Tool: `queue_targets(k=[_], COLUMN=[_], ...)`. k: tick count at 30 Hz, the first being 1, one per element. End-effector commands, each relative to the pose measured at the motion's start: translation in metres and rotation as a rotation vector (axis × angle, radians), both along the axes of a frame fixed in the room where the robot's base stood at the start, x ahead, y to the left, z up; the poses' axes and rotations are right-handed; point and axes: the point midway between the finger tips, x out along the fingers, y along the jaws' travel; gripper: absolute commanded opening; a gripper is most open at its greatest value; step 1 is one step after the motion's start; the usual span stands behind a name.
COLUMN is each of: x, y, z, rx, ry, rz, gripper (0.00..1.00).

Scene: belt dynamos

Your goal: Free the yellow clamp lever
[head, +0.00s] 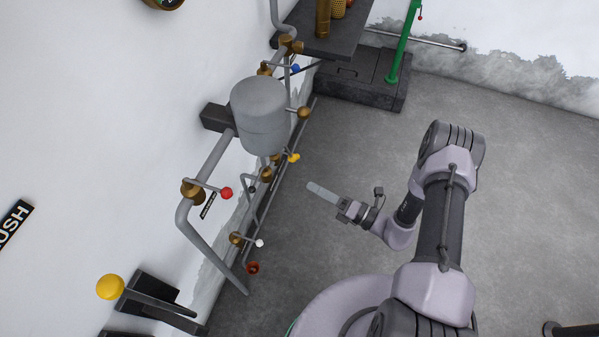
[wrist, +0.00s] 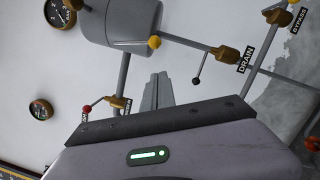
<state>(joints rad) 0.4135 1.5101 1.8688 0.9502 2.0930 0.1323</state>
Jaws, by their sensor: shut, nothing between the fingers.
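A large yellow ball (head: 110,287) tops a dark lever arm (head: 160,303) by a black bracket on the left wall, at lower left in the head view. A smaller yellow knob (head: 294,157) sits on a valve rod below the grey tank; it also shows in the wrist view (wrist: 154,41), above my fingers. No label tells which is the clamp lever. My gripper (head: 312,187) is shut and empty, in the air right of the pipes and apart from both yellow parts. Its closed fingers (wrist: 157,92) point toward the pipework in the wrist view.
The grey tank (head: 258,115) and pipes line the wall, with a red knob (head: 226,193), white knob (head: 260,243) and blue knob (head: 295,69) sticking out. A DRAIN label (wrist: 245,60) marks a brass valve. The floor (head: 350,140) around my gripper is open.

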Motion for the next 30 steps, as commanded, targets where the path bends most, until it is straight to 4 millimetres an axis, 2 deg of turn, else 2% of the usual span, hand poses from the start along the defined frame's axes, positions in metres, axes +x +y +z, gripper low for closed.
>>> queue_targets(k=[1,5,9,12,30], x=[0.004,0.019,0.040,0.048,0.054], y=[0.011,0.032,0.036,0.038,0.037], z=[-0.001,0.003,0.012,0.016,0.018], rx=[0.000,-0.001,-0.001,0.000,-0.009], ry=[-0.001,-0.002,-0.002,0.000,-0.026], rz=[0.006,0.004,0.001,0.000,-0.001], gripper=[0.00,0.00,0.00,0.00,0.00])
